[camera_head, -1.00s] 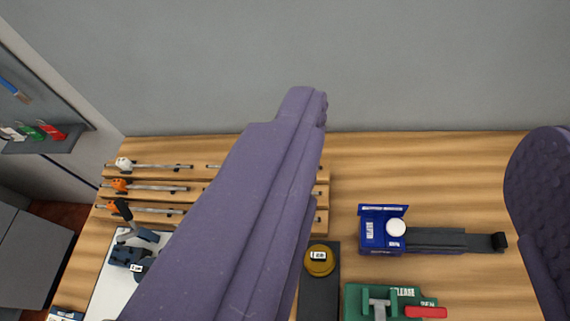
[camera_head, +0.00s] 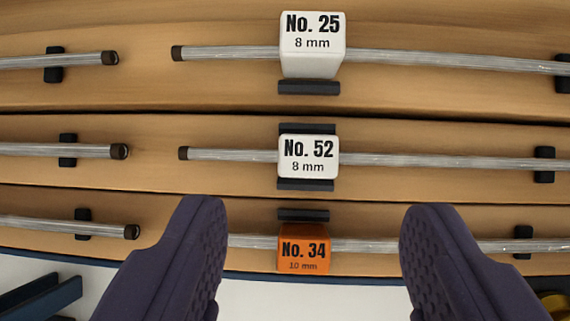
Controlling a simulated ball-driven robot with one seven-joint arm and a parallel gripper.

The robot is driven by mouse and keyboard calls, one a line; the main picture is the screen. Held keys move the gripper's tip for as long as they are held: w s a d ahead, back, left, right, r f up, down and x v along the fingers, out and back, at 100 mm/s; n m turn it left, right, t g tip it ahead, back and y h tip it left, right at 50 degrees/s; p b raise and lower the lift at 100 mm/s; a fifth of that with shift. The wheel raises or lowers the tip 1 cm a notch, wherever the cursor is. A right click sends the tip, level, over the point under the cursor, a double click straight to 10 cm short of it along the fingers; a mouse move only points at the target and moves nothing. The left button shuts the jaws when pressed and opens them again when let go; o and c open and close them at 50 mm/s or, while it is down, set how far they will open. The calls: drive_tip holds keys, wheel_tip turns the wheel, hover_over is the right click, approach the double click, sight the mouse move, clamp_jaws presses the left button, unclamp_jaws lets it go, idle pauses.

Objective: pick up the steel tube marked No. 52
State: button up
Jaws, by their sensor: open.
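The steel tube marked No. 52 (camera_head: 430,161) lies level in the middle row of a stepped wooden rack. Its white label block (camera_head: 308,158) reads No. 52, 8 mm, and sits between dark holders. Its dark-capped left end shows; its right end runs out of the picture. My gripper (camera_head: 313,225) is open and empty. Its two purple fingers reach in from the bottom edge, below the No. 52 tube in the picture and on either side of the orange No. 34 block. Neither finger overlaps the No. 52 tube.
The No. 25 tube (camera_head: 430,58) with a white block (camera_head: 312,45) lies in the row above. The No. 34 tube (camera_head: 365,245) with an orange block (camera_head: 304,249) lies in the row below. Other tube ends (camera_head: 60,151) lie at the left. A white surface (camera_head: 300,296) shows below.

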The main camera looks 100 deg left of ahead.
sight(309, 158)
drive_tip(key=b+x, duration=0.1)
drive_tip(key=x, duration=0.5)
drive_tip(key=shift+f+b, duration=0.25)
drive_tip(key=shift+b, duration=0.1)
drive_tip(key=shift+c, duration=0.2)
drive_tip(key=c, duration=1)
